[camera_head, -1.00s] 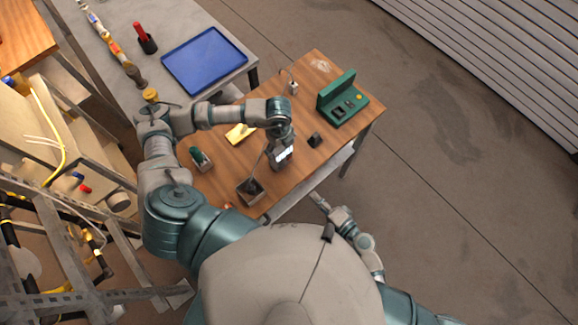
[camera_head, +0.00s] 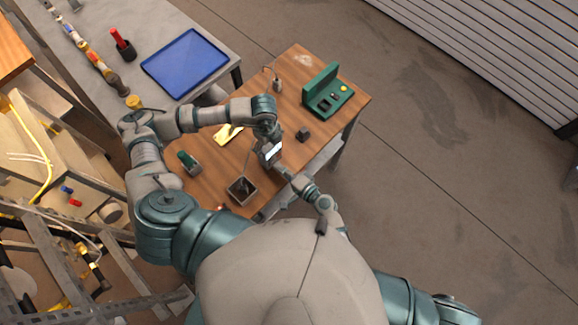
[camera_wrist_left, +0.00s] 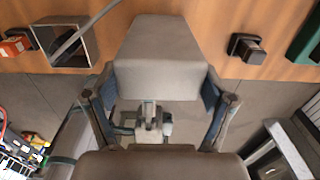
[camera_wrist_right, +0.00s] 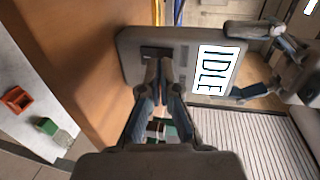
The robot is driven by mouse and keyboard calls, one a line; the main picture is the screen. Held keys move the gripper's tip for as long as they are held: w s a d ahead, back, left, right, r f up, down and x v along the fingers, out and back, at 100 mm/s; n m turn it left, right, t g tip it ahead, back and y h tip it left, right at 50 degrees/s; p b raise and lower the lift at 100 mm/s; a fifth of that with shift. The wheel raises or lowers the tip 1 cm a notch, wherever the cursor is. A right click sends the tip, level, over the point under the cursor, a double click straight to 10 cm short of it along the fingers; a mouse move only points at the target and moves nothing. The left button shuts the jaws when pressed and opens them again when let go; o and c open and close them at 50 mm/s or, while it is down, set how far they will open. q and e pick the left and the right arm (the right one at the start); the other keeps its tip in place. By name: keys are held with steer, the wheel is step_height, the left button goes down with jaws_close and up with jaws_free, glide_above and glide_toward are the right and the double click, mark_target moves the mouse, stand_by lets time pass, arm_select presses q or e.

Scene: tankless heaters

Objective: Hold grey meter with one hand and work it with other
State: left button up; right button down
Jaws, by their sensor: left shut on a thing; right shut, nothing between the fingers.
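The grey meter (camera_wrist_left: 160,60) is a boxy block held in my left gripper (camera_wrist_left: 160,100), whose fingers close on its two sides above the wooden table. In the right wrist view the front of the meter (camera_wrist_right: 135,48) faces me, with a white screen reading IDLE and a dark patch beside it. My right gripper (camera_wrist_right: 163,75) is shut and empty, its fingertips at the meter's face by the dark patch. I cannot tell whether they touch it. In the head view the meter (camera_head: 271,152) is small, with the right gripper (camera_head: 284,172) just below it.
The wooden table (camera_head: 215,155) bears an open grey box (camera_head: 242,190), a small black block (camera_head: 303,134), a green device (camera_head: 328,92), a yellow item (camera_head: 228,134) and a green-topped object (camera_head: 188,161). A blue tray (camera_head: 185,63) lies on the grey bench behind.

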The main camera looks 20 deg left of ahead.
steer(key=shift+w+a, duration=0.1)
steer(key=shift+a, duration=0.15)
steer(key=shift+w+a+r, duration=0.15)
steer(key=shift+a+r, duration=0.1)
steer(key=shift+a, duration=0.2)
steer(key=shift+d, duration=0.4)
steer(key=r+v, duration=0.2)
steer(key=v, duration=1.1)
steer(key=shift+a, duration=0.3)
